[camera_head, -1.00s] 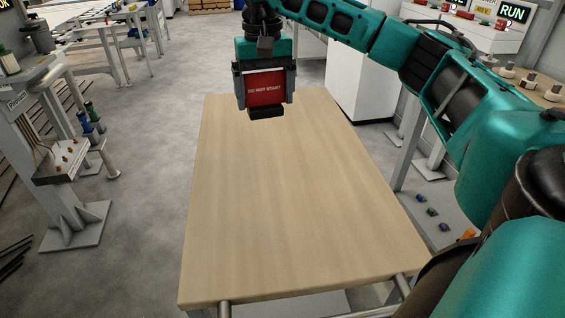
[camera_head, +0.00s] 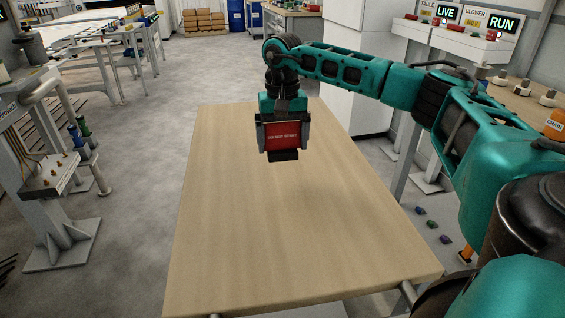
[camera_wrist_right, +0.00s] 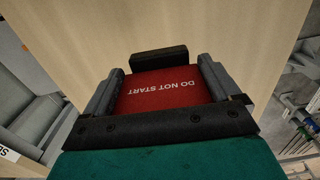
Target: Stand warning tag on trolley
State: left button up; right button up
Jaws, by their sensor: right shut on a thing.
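The red warning tag (camera_head: 282,136), lettered "DO NOT START", has a black base (camera_head: 284,155) and is upright. My right gripper (camera_head: 283,140) is shut on the tag's two sides, with the base below the fingertips. The tag also shows in the right wrist view (camera_wrist_right: 166,86), between the two grey fingers, with its black base (camera_wrist_right: 159,61) beyond them. The trolley's wooden top (camera_head: 270,235) is bare below and around it. I cannot tell whether the base touches the top or hangs just above it. My left gripper is not in view.
A grey post with a small panel (camera_head: 48,172) stands left of the trolley. A white cabinet (camera_head: 362,85) stands behind it at the right. A counter with LIVE and RUN signs (camera_head: 503,23) is at the upper right. Small coloured pieces (camera_head: 432,224) lie at lower right.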

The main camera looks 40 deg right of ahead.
aim_at(283, 150)
jog(key=shift+f+b, duration=0.45)
jog(key=shift+f, duration=2.35)
jog(key=shift+f, duration=0.1)
jog(key=o, duration=0.8)
notch_tip(283, 150, up, 11)
jog(key=shift+f+p, duration=0.1)
jog(key=shift+p, duration=0.95)
jog(key=shift+r, duration=0.75)
